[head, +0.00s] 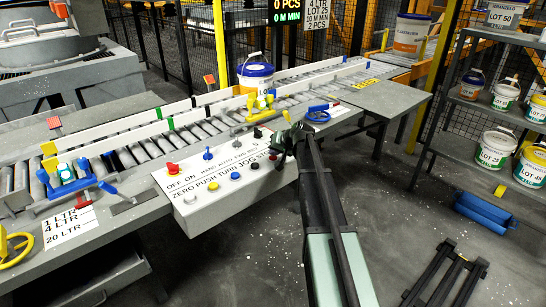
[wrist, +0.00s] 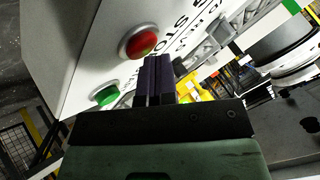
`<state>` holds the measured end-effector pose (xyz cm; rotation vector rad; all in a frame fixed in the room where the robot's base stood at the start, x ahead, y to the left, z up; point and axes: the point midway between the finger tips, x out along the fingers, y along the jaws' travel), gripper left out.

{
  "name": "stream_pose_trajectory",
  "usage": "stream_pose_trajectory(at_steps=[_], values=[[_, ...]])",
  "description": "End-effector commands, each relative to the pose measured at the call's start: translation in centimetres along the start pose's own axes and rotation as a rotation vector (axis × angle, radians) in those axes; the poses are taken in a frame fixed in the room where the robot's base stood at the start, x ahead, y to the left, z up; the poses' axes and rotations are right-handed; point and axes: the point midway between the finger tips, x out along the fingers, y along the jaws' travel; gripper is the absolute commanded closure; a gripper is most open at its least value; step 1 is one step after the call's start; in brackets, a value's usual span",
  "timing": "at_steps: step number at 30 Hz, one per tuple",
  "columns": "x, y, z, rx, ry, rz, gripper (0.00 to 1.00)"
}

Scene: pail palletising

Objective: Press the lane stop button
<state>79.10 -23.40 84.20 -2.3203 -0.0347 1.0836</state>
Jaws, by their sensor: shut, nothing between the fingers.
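The white control panel (head: 225,180) stands at the front edge of the conveyor, with labels and several coloured buttons and knobs. In the wrist view a round red button (wrist: 138,42) with a metal collar sits beside lettering that seems to read "STOP". A green button (wrist: 107,93) is below it on the same white face. My gripper (head: 284,150) is at the right end of the panel. Its dark fingers (wrist: 156,62) are shut and empty, their tips just right of and below the red button in the wrist view. Contact cannot be told. In the head view my gripper hides that end.
A white and blue pail (head: 255,78) stands on the roller conveyor (head: 130,152) behind the panel. A yellow clamp (head: 262,106) and a blue-handled tool (head: 318,113) are close behind my gripper. A shelf of pails (head: 470,104) is at right. Floor in front is mostly clear.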

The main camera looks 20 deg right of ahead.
Motion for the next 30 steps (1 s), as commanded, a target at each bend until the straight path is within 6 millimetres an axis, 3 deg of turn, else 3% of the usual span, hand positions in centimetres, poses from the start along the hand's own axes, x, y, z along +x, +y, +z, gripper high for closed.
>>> stream_pose_trajectory(at_steps=[25,30], values=[[-1.4,-1.0,-1.0,0.000,0.000,0.000,1.00],[-2.4,-1.8,-1.8,0.000,0.000,0.000,1.00]])
